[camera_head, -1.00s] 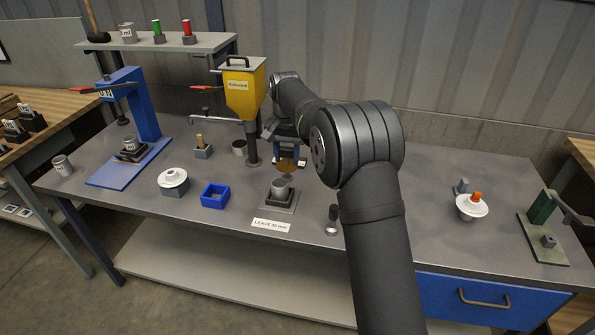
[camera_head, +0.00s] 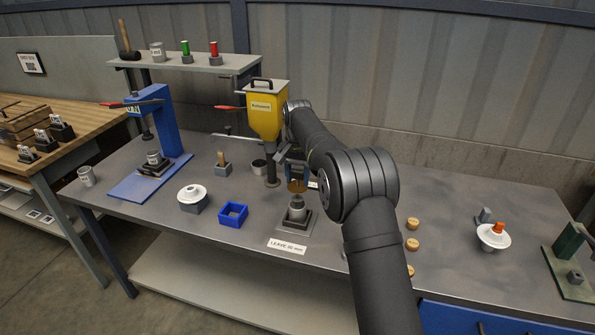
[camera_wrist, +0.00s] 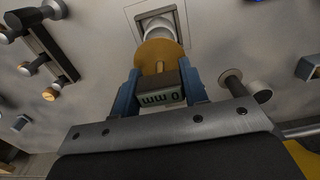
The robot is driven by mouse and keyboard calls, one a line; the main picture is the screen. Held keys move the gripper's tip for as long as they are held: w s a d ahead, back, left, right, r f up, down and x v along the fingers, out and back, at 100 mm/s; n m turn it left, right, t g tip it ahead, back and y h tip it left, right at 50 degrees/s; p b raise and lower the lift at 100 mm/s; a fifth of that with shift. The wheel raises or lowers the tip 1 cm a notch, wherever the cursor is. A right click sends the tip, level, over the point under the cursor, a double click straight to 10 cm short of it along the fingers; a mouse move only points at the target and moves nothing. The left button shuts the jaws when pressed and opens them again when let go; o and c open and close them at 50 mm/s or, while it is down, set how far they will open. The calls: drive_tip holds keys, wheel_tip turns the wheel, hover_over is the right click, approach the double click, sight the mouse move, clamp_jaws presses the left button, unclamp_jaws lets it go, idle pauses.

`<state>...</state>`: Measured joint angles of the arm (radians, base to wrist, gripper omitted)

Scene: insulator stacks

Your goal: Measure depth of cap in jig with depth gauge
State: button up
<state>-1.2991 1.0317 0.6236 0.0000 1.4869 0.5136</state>
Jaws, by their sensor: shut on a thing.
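My gripper (camera_head: 290,170) is shut on the depth gauge (camera_head: 297,185), which has a brass-coloured disc. In the wrist view the gauge (camera_wrist: 160,85) sits between my blue fingers, its dark block reading "0 mm" upside down, with the disc beyond it. The grey cap (camera_head: 297,214) sits in a dark square jig (camera_head: 310,223) on a light plate. The gauge is above the cap in the head view; whether its tip touches the cap I cannot tell. In the wrist view the disc partly covers the cap (camera_wrist: 156,29).
A yellow hopper (camera_head: 265,115) on a post stands close behind left. Wooden knobs (camera_head: 412,244) are right of my arm. A "LEAVE 30 mm" label (camera_head: 287,247) lies in front.

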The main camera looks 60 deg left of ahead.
sight(297, 198)
drive_tip(key=shift+f, duration=2.85)
drive_tip(key=shift+f, duration=0.95)
drive_tip(key=o, duration=1.2)
wheel_tip(297, 198, up, 17)
drive_tip(key=shift+r, duration=0.2)
wheel_tip(297, 198, down, 18)
drive_tip(key=shift+r, duration=0.25)
